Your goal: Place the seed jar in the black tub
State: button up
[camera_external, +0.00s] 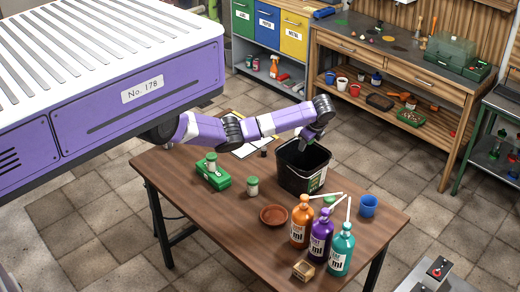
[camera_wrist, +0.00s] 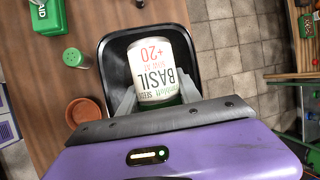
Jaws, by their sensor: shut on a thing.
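The seed jar (camera_wrist: 157,70) has a white label reading "BASIL" and shows large in the wrist view. My gripper (camera_wrist: 155,100) is shut on it, with a grey finger on each side. In the external view my gripper (camera_external: 310,137) is over the opening of the black tub (camera_external: 304,180), which stands on the brown table. The tub's rim (camera_wrist: 106,50) surrounds the jar in the wrist view. The jar's height against the rim is hard to tell, and I cannot make the jar out in the external view.
A green first-aid box (camera_external: 214,178) with a jar on top, another green-capped jar (camera_external: 252,186) and a terracotta saucer (camera_external: 273,215) are left of the tub. Orange (camera_external: 301,226), purple (camera_external: 320,240) and teal (camera_external: 341,252) pump bottles and a blue cup (camera_external: 368,206) stand in front and right.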

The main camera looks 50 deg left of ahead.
notch_tip(320, 180, down, 8)
jog(key=b, duration=0.5)
jog(key=shift+b, duration=0.4)
jog(key=shift+f, duration=0.15)
jog(key=o, duration=1.4)
jog(key=shift+o, duration=0.2)
notch_tip(320, 180, up, 7)
jog(key=p, duration=0.6)
